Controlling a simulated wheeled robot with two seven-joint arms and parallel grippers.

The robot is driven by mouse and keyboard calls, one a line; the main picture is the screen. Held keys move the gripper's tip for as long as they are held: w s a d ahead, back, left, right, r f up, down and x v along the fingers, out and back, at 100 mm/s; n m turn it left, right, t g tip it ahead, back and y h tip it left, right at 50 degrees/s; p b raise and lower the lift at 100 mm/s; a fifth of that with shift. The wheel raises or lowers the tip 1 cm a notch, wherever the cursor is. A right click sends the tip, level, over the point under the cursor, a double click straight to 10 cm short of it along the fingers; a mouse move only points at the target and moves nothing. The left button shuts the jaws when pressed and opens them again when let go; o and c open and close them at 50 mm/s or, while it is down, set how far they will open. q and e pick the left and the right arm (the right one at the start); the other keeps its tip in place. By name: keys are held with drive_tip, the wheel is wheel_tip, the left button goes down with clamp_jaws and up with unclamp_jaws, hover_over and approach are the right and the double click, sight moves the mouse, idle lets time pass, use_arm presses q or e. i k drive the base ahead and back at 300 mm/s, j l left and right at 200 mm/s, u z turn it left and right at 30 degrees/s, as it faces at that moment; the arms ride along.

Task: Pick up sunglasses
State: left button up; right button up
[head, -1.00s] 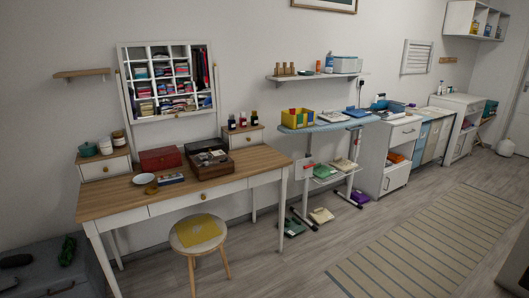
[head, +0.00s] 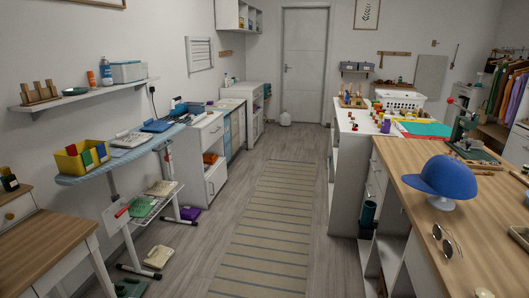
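A pair of sunglasses (head: 447,241) with round dark lenses lies on the wooden top of the long counter (head: 470,200) at the right. It sits near the counter's left edge, just in front of a blue cap (head: 440,176) on a white stand. Neither of my grippers shows in the head view.
A striped rug (head: 265,220) runs down the clear aisle towards a closed door (head: 305,67). A small machine (head: 465,125) stands on the counter behind the cap.

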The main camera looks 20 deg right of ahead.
sight(447, 248)
drive_tip(key=i+z, duration=0.25)
drive_tip(key=z, duration=0.25)
drive_tip(key=i+z, duration=0.25)
drive_tip(key=z, duration=0.25)
drive_tip(key=i+z, duration=0.2)
drive_tip(key=z, duration=0.3)
drive_tip(key=i+j+z, duration=0.2)
drive_tip(key=z, duration=0.3)
drive_tip(key=i+j+z, duration=0.1)
drive_tip(key=j+z, duration=0.25)
drive_tip(key=z, duration=0.15)
